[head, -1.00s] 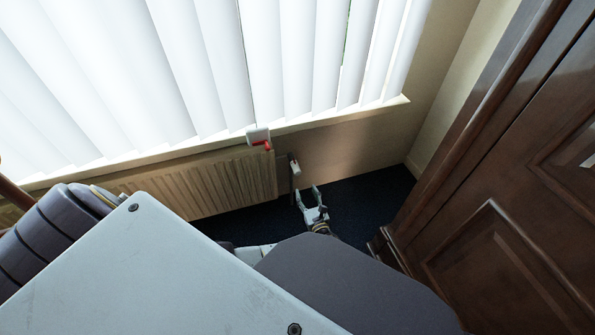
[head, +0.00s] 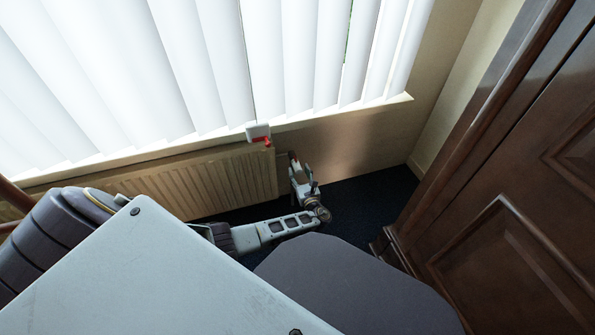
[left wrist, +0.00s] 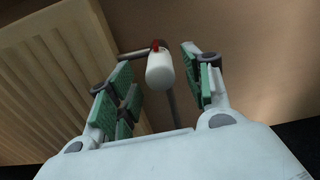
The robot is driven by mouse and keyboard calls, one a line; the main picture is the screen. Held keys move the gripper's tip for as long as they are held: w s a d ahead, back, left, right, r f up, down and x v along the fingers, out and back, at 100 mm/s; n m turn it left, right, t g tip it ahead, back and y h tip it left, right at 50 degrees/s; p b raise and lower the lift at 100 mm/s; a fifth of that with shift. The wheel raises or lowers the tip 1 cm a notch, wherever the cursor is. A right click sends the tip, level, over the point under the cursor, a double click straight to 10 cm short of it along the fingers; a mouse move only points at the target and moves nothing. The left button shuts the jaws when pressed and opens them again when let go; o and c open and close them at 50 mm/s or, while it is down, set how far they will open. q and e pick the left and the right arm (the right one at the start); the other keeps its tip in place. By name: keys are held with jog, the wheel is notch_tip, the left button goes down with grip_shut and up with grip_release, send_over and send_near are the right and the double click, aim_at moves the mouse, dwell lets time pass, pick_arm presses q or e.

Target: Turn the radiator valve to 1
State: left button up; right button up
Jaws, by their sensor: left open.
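The radiator valve (left wrist: 160,70) is a white rounded knob with a red mark at its far end, on a pipe beside the radiator. In the left wrist view it sits between the spread fingers, with a visible gap to the right finger; whether it touches the left finger I cannot tell. My left gripper (left wrist: 157,66) is open, with green pads on its fingers. In the head view the left gripper (head: 301,176) is low at the radiator's right end and mostly hides the valve. No scale numbers are readable. My right gripper is out of view.
The ribbed radiator (head: 225,184) stands left of the valve under the window sill. A small white box with a red part (head: 258,133) sits at the sill's edge. A dark wooden cabinet (head: 500,200) stands at right. Dark carpet (head: 365,205) is clear between.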

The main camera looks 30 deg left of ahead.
aim_at(298, 168)
pick_arm(q)
jog(key=shift+b+x, duration=0.4)
jog(key=shift+x, duration=1.15)
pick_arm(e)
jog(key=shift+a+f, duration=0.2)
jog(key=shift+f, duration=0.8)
pick_arm(q)
jog(key=c, duration=1.1)
jog(key=shift+o, duration=0.2)
